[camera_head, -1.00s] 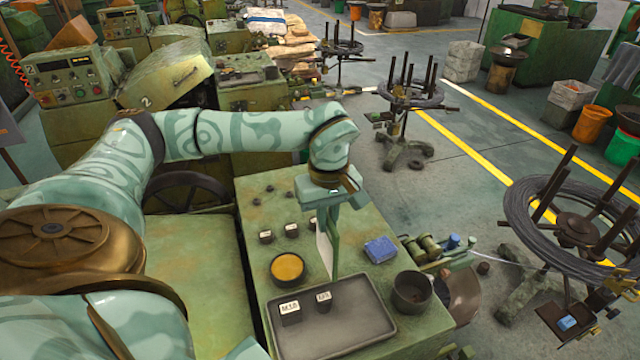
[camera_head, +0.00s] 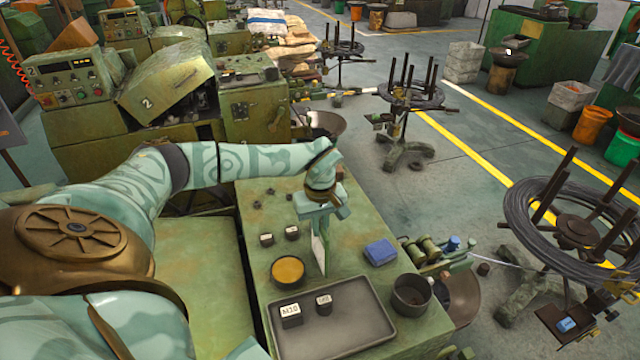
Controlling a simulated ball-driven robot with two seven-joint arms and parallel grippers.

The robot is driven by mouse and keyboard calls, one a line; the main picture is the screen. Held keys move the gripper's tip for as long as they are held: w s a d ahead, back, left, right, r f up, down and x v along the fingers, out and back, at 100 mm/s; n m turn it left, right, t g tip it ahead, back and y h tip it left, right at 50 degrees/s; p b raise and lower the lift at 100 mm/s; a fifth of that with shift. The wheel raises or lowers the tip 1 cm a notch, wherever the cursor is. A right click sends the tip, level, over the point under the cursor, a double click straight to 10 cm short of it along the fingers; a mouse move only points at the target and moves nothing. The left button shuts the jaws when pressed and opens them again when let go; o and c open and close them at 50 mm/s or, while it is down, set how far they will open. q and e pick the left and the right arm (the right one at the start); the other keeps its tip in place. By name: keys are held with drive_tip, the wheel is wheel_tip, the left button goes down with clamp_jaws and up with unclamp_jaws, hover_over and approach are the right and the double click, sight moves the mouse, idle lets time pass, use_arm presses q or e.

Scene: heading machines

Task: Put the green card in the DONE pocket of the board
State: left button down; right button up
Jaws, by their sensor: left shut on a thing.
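My left gripper (camera_head: 321,222) points down above the green machine top, behind the metal tray. It is shut on a thin upright card (camera_head: 319,254), which shows a pale face and a green strip along its right side. I take it to be the green card. The card hangs just right of the dish of yellow stuff; whether its lower edge touches anything is unclear. The board and its DONE pocket are not in view. My right gripper is not in view.
The grey tray (camera_head: 365,325) holds two small labelled blocks (camera_head: 291,315). Around it are the yellow-filled dish (camera_head: 287,270), a blue block (camera_head: 380,252) and a dark cup (camera_head: 411,292). Two small blocks (camera_head: 267,239) stand further back. Wire reels (camera_head: 575,225) stand on the floor at right.

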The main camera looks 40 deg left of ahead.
use_arm(q)
drive_tip(key=shift+f, duration=0.3)
drive_tip(key=c, duration=1.5)
unclamp_jaws()
drive_tip(key=shift+f, duration=0.15)
